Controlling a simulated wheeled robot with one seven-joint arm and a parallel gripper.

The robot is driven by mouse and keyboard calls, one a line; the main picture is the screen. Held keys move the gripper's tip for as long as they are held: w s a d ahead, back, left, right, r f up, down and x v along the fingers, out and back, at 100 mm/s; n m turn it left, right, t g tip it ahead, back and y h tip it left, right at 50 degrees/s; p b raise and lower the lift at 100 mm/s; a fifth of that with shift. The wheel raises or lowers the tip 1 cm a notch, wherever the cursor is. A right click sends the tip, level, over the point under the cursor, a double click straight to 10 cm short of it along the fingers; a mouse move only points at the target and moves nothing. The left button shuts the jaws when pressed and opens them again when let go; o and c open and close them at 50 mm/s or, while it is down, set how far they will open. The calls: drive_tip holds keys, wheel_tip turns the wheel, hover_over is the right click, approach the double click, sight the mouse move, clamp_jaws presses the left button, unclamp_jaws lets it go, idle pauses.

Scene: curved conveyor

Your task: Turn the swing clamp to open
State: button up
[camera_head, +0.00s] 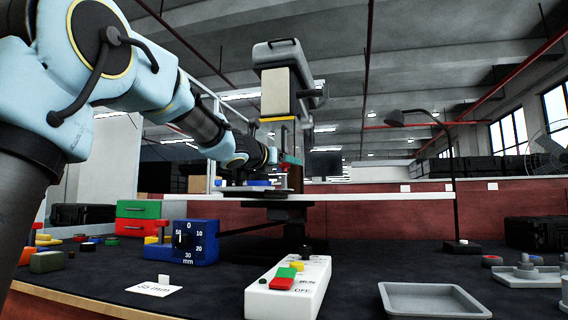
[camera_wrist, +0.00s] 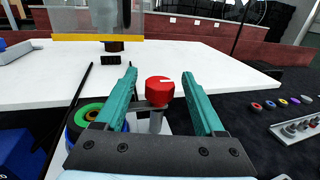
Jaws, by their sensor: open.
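A red round knob (camera_wrist: 160,90) with a white line on its top shows in the wrist view. It stands on a grey post with a short grey arm and looks like the swing clamp. My gripper (camera_wrist: 160,73) is open, with one teal finger on each side of the knob. Small gaps show between the knob and both fingers, so I see no clear contact. The clamp's lower part is partly hidden by my gripper's base.
Green and blue rings (camera_wrist: 88,113) lie close to the left finger. A white board (camera_wrist: 60,75) spreads behind. A white switch box (camera_head: 288,288), a blue dial block (camera_head: 196,242) and a grey tray (camera_head: 432,299) stand on the dark bench. Bare bench lies between them.

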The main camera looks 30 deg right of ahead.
clamp_jaws()
idle(0.6)
